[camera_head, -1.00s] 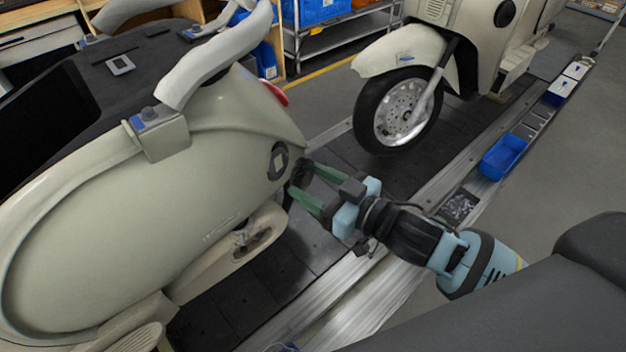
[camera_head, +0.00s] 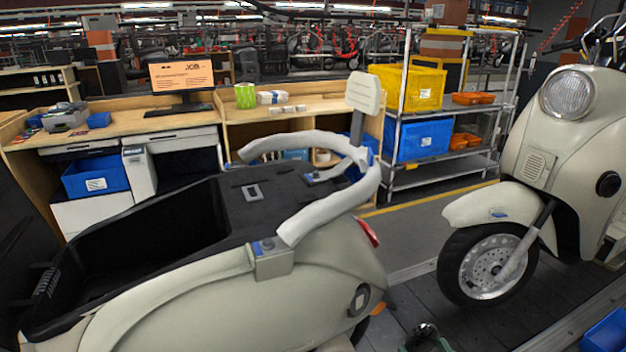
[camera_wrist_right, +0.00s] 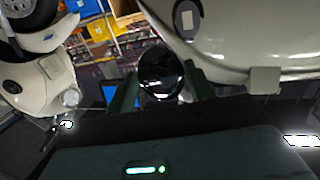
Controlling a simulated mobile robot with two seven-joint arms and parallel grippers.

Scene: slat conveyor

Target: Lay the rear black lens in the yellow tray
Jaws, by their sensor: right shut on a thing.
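The yellow tray (camera_head: 412,86) is a yellow open bin on the upper shelf of the metal rack at the back. A round, glossy black lens (camera_wrist_right: 161,72) sits between the green fingers of my right gripper (camera_wrist_right: 160,88) in the right wrist view. The gripper is shut on it. In the head view only the tip of my right gripper (camera_head: 424,336) shows at the bottom edge, to the right of the near scooter's rear end. The near scooter (camera_head: 225,310) has a dark oval mount with a pale square (camera_head: 358,299) on its side. My left gripper is out of view.
A blue bin (camera_head: 422,139) sits under the yellow tray. Orange trays (camera_head: 473,98) are on the rack's right. The far scooter's front wheel (camera_head: 492,265) stands on the conveyor at right. Floor with a yellow line (camera_head: 430,203) lies before the rack.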

